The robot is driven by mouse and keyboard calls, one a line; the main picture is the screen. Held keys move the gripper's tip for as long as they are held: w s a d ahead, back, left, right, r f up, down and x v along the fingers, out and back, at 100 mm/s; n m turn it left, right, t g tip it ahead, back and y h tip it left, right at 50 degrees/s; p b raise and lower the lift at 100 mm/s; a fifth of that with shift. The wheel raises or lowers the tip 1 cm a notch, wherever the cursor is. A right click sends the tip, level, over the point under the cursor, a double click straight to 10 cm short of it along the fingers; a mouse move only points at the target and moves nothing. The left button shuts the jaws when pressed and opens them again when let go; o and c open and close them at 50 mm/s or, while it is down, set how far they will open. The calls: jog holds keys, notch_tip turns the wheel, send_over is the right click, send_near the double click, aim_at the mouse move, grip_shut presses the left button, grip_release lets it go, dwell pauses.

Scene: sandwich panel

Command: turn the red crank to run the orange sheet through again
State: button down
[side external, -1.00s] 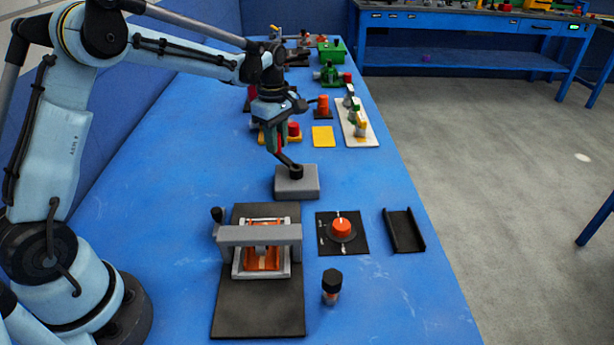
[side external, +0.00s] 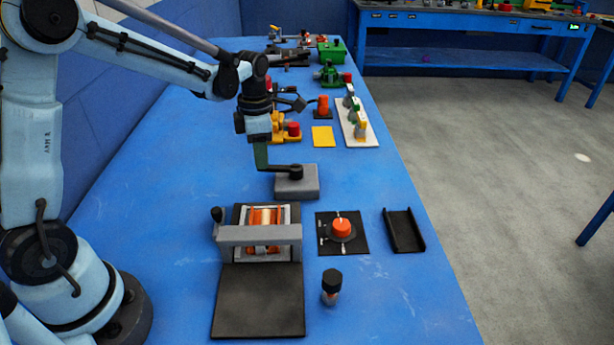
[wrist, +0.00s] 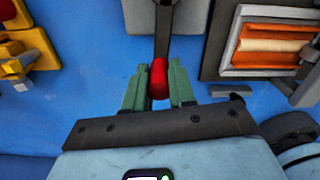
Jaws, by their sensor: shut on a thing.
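The crank has a grey block (side external: 297,187) and a dark crank arm (side external: 281,168) that points left in the side view. Its red handle (wrist: 159,78) shows in the wrist view between the green fingers of my gripper (wrist: 160,84). My gripper (side external: 262,167) is shut on this handle, which it hides in the side view. The orange sheet (side external: 258,216) lies in a pale-framed tray at the grey bridge (side external: 258,234), with most of the tray behind the bridge. The sheet also shows in the wrist view (wrist: 270,36), with a pale band across it.
A black bed plate (side external: 258,300) lies bare before the bridge. To its right are a dial with an orange knob (side external: 342,227), a black-capped bottle (side external: 331,288) and a black channel (side external: 404,231). A yellow square (side external: 323,136) and several other fixtures stand farther back.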

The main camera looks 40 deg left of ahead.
jog(key=shift+s+d+n, duration=0.25)
jog(key=shift+s+n, duration=0.05)
jog(key=shift+n, duration=0.2)
jog(key=shift+d, duration=0.1)
jog(key=c, duration=0.9)
grip_release()
jog(key=shift+c, duration=0.2)
notch_tip(320, 180, up, 12)
